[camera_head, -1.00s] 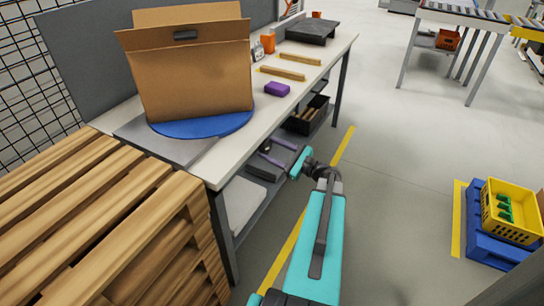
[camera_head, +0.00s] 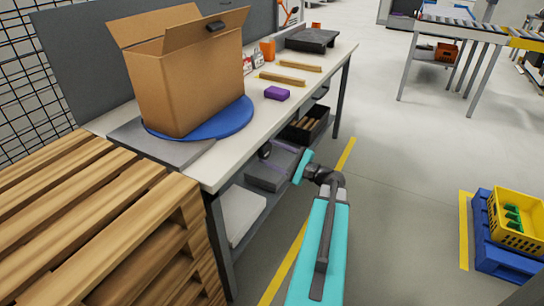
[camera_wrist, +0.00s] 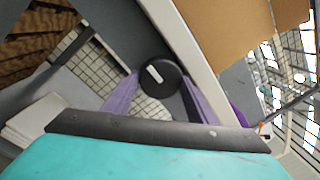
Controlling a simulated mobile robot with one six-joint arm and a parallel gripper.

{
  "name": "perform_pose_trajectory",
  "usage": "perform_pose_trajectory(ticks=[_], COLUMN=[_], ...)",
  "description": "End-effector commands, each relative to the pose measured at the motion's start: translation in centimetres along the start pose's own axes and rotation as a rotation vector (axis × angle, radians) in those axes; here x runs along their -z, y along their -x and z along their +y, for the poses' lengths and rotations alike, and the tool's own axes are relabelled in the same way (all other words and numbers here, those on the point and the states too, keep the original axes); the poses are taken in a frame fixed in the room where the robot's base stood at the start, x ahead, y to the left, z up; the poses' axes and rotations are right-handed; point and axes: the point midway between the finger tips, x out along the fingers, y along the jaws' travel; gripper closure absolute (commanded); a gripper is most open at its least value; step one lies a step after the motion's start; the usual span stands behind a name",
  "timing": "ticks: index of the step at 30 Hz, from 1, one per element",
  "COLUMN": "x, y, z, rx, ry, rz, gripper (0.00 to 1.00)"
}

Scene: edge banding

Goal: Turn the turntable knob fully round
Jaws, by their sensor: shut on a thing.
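The knob (camera_wrist: 160,76) is a round black disc with a white mark, in the middle of the wrist view. The purple fingers of my gripper (camera_wrist: 157,88) sit on either side of it, shut on it. In the head view my gripper (camera_head: 274,153) reaches to the front of the bench below its top, where the dark knob (camera_head: 264,151) shows small. The blue round turntable (camera_head: 228,124) lies on the bench top. An open cardboard box (camera_head: 190,92) stands on it, flaps up, with one corner toward the front. The finger contact is partly hidden.
The bench (camera_head: 225,165) also bears a purple block (camera_head: 276,93), wooden strips (camera_head: 291,80) and a dark platform (camera_head: 312,40). A wooden pallet stack (camera_head: 80,215) stands close at the left. A yellow crate (camera_head: 518,222) sits at the right. The floor between is clear.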

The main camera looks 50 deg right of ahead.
Motion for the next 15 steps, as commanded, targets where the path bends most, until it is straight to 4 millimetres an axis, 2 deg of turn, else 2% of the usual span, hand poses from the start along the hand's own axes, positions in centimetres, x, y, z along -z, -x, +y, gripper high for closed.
perform_pose_trajectory(ticks=[9,10,13,15], x=[-0.06,-0.06,-0.05,-0.05], y=[-0.01,-0.01,0.00,0.00], z=[-0.05,-0.05,-0.06,-0.12], rx=[0.000,0.000,0.001,0.002], ry=[0.001,0.001,0.001,0.001], rz=[-0.001,-0.001,-0.001,-0.001], gripper=[0.70,0.45,0.29,0.29])
